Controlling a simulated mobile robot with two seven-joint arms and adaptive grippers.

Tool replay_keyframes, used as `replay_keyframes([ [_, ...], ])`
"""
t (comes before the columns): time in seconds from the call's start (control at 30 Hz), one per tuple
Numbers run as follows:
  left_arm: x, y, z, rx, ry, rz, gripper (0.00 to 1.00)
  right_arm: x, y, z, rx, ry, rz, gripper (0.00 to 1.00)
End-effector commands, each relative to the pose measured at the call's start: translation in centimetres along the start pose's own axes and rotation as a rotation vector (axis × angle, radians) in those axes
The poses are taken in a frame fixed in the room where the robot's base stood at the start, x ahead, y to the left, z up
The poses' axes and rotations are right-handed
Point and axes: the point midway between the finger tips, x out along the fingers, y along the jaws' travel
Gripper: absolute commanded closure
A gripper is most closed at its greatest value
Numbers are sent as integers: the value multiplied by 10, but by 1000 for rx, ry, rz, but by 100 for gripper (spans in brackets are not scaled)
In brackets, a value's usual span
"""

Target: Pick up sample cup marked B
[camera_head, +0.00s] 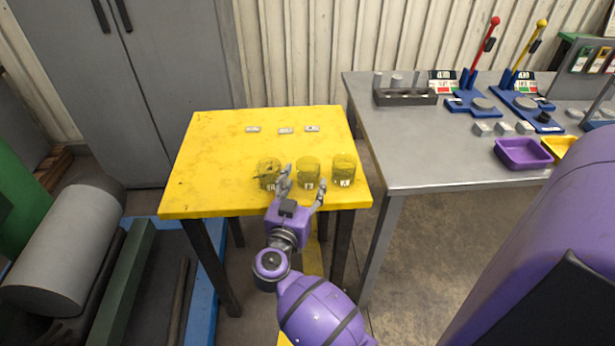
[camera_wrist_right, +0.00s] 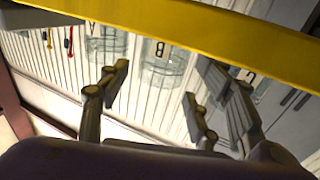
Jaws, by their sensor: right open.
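Three clear sample cups stand in a row near the front edge of the yellow table (camera_head: 205,150). The middle one is the cup marked B (camera_head: 308,172); it shows upside down in the right wrist view (camera_wrist_right: 160,70). The cup marked A (camera_head: 344,168) is on its right and the cup marked C (camera_head: 267,171) on its left, partly behind a finger. My right gripper (camera_head: 303,187) is open and empty at the table's front edge. Its fingers point at cup B, which shows beyond the gap between them. I cannot tell if they touch it. My left gripper is out of view.
Several small labels, one of them (camera_head: 286,130), lie at the back of the yellow table. A grey bench (camera_head: 420,150) on the right carries a rack (camera_head: 405,97), a red lever (camera_head: 482,50), a yellow lever (camera_head: 530,50) and a purple tray (camera_head: 523,153). The table's middle is clear.

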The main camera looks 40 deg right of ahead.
Motion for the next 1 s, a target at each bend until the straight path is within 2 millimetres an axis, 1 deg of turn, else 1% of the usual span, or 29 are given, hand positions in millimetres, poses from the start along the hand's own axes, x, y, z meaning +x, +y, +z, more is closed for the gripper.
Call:
replay_keyframes([
  [0.3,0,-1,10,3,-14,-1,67,44,-4,4,-1,4,-3,42],
  [0.4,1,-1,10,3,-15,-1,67,53,-4,4,0,3,-4,42],
  [0.67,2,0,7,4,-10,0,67,55,-4,4,1,2,-4,42],
  [0.77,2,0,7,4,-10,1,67,55,-4,4,1,2,-4,53],
  [0.93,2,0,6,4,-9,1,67,55,-4,4,1,2,-4,76],
  [1.0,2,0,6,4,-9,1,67,55,-4,4,1,2,-5,76],
])
